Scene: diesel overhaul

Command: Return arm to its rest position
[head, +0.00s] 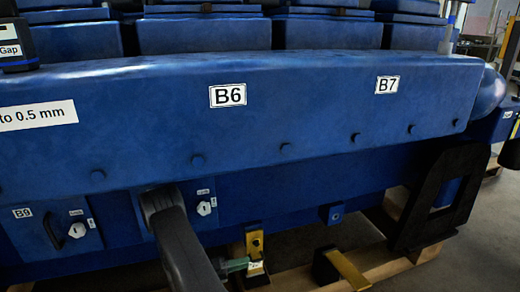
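A dark grey arm link, which looks like mine, rises from the bottom edge left of centre in the head view. Its upper end overlaps the lower blue panel between the B9 label and the small white latch (205,208). I cannot make out my gripper or its fingertips, so I cannot see whether it holds anything. The large blue engine casing (300,105) fills most of the view, with labels B6 (228,95) and B7 (387,85).
A black open frame (459,190) stands at the right. Yellow brackets (347,270) and wooden beams (385,268) lie low under the engine. A dark device marked "Gap" (15,35) sits at the upper left. Bare floor (495,225) shows at the right.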

